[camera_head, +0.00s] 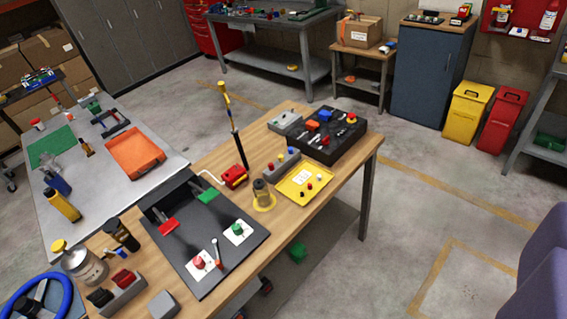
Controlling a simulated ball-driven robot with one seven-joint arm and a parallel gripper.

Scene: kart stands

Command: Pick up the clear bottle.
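My gripper does not show in this view.
A blue steering wheel (66,291) is at lower left. A metal table (100,190) adjoins the wooden one. Purple shapes (545,265) stand at right; floor (410,220) between is clear.

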